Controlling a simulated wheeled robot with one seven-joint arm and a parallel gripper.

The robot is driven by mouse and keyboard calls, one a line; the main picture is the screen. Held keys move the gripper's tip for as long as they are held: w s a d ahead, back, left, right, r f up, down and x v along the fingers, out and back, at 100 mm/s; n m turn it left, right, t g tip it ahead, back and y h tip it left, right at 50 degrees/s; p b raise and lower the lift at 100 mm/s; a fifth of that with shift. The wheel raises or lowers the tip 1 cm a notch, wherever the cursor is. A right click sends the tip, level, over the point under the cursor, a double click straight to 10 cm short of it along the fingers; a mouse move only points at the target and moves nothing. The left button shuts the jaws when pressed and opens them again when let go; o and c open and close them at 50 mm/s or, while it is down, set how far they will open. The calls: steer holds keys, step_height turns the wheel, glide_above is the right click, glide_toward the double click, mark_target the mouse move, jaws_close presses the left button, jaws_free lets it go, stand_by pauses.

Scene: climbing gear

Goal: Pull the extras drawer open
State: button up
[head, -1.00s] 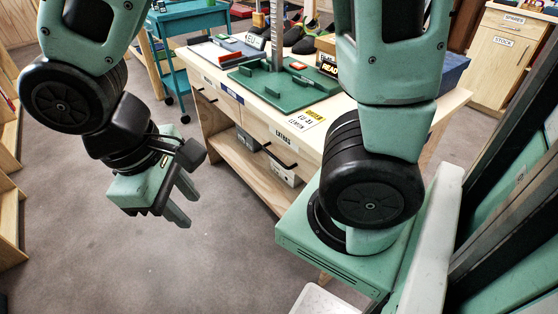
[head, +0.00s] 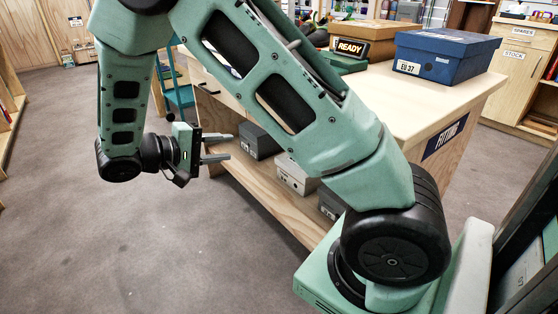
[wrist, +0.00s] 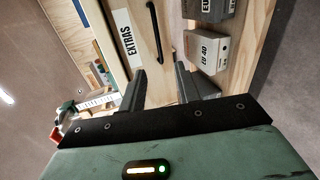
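The extras drawer (wrist: 143,62) shows in the wrist view, with a white EXTRAS label (wrist: 128,38) and a black bar handle (wrist: 154,32). Its front looks flush with the bench. In the head view my arm hides this drawer. My gripper (wrist: 160,82) is open and empty, its two fingers pointing at the drawer front. The handle lies beyond the fingertips, roughly in line with the gap between them, and appears apart from them. In the head view my gripper (head: 217,148) is level beside the bench, its fingers pointing right.
The wooden bench (head: 455,95) carries a blue shoe box (head: 447,55) and a READY sign (head: 350,48). Grey shoe boxes (head: 297,174) stand on its lower shelf, close to the drawer in the wrist view (wrist: 205,52). The floor (head: 130,240) at left is clear.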

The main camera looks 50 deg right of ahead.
steer(key=w+b+x, duration=0.1)
steer(key=b+x, duration=0.3)
steer(key=x, duration=1.4)
steer(key=shift+w+d+r+h+b, duration=0.2)
steer(key=shift+d+h+b, duration=0.1)
steer(key=shift+d+h, duration=0.1)
steer(key=shift+a, duration=0.1)
jaws_close()
